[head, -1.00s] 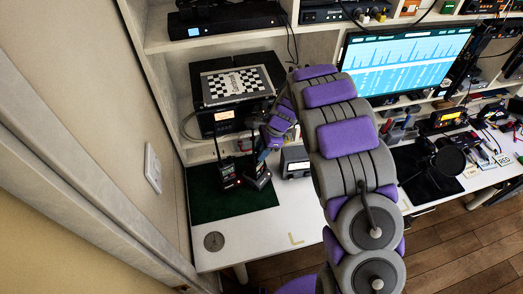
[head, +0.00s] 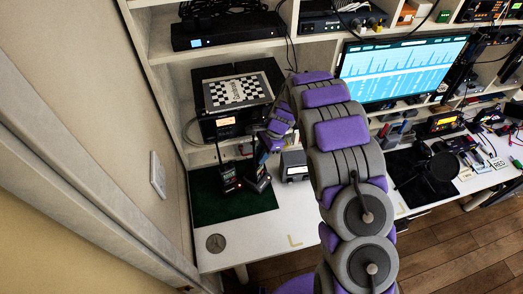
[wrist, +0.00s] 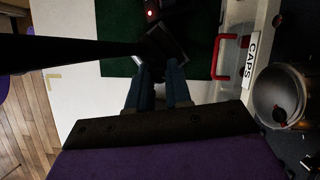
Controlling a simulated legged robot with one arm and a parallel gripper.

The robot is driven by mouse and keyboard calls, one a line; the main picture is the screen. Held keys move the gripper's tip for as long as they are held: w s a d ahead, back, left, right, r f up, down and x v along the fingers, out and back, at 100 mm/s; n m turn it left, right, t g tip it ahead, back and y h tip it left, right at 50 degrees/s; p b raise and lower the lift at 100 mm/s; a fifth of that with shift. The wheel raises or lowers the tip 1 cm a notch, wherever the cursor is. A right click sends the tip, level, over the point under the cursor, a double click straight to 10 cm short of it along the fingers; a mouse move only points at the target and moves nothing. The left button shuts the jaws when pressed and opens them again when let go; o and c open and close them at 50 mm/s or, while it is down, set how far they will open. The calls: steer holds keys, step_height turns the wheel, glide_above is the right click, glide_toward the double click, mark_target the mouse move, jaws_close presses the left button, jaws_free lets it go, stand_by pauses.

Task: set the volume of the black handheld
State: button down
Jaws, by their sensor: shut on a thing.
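Two dark handhelds with antennas stand on the green mat (head: 205,203) at the left of the desk. The left one (head: 228,179) shows a small red light. The right black handheld (head: 259,180) leans a little, and my gripper (head: 266,148) is at its top. In the wrist view, my gripper's two fingers (wrist: 159,88) reach the near end of the black handheld (wrist: 166,44) and are shut on its top. The knob itself is hidden between the fingers. A dark bar, probably an antenna (wrist: 60,52), crosses the left of the wrist view close to the camera.
A grey box (head: 294,165) stands right of the handhelds. A radio with a lit display (head: 225,122) sits in the cubby behind. The wrist view shows a CAPS label (wrist: 248,55) and a round metal container (wrist: 283,97).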

steer(key=shift+n+p, duration=0.4)
steer(key=shift+n, duration=0.3)
steer(key=c, duration=1.3)
jaws_free()
steer(key=shift+w, duration=0.1)
steer(key=shift+r, duration=0.1)
steer(key=p+v, duration=0.1)
steer(key=v, duration=0.7)
steer(key=p+v, duration=0.1)
steer(key=v, duration=0.8)
steer(key=shift+w+a+r+p, duration=0.1)
steer(key=shift+w+a+p, duration=0.15)
steer(key=shift+p, duration=0.1)
